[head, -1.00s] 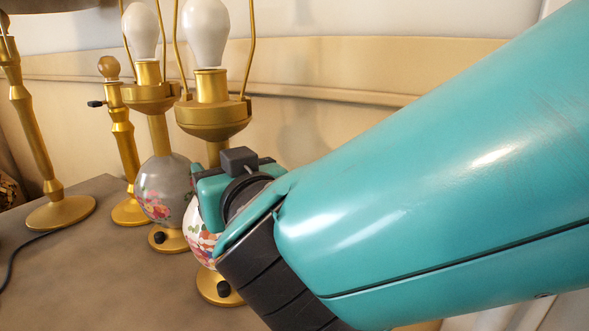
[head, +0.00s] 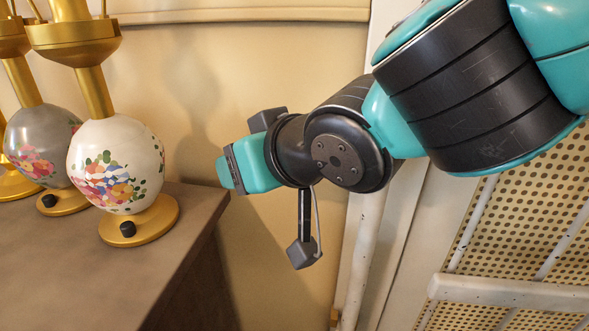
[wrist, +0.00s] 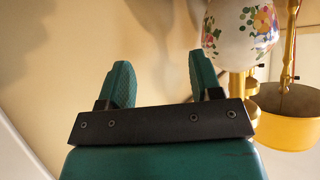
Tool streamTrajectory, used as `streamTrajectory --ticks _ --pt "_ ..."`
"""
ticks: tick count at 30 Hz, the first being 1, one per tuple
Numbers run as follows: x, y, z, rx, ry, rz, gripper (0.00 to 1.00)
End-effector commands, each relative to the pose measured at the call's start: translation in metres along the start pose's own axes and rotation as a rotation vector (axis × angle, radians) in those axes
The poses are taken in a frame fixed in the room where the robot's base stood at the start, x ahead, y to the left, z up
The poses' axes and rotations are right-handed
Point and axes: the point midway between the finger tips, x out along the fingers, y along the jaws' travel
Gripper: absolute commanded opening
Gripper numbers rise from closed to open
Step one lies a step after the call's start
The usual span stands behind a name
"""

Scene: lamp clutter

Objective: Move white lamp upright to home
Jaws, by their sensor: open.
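The white lamp (head: 115,165) has a round white body with painted flowers and a gold base. It stands upright on the table near its right edge; its top is cut off in the head view. My gripper (head: 226,172) is to the right of the lamp, past the table edge, with a clear gap between them. In the wrist view, the gripper (wrist: 161,75) has its two teal fingers apart with nothing between them. The lamp's flowered body (wrist: 240,30) shows at the upper right there, outside the fingers.
A grey flowered lamp (head: 40,148) stands close on the left of the white lamp. Another gold base (head: 14,184) shows at the far left. The brown table (head: 75,270) is bare in front. A wall is behind, and a perforated panel (head: 510,225) stands at the right.

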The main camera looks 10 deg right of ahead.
Motion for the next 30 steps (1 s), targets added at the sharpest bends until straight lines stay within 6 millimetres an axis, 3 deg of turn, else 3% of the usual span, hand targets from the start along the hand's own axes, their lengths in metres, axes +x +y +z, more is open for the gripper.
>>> streamTrajectory --ticks 1,3,6,10,13,17,25,30 --pt "-0.009 0.03 0.024 0.04 -0.137 0.022 0.59" --pt "-0.029 0.051 0.059 0.067 -0.327 0.0 0.59" --pt "-0.061 0.061 0.096 0.081 -0.529 -0.066 0.59" --pt "-0.1 0.062 0.127 0.078 -0.701 -0.162 0.59" --pt "-0.121 0.06 0.14 0.066 -0.781 -0.222 0.59" --pt "-0.133 0.057 0.147 0.056 -0.823 -0.259 0.59" --pt "-0.132 0.057 0.149 0.054 -0.825 -0.261 0.59" --pt "-0.122 0.058 0.166 0.054 -0.825 -0.261 0.59"
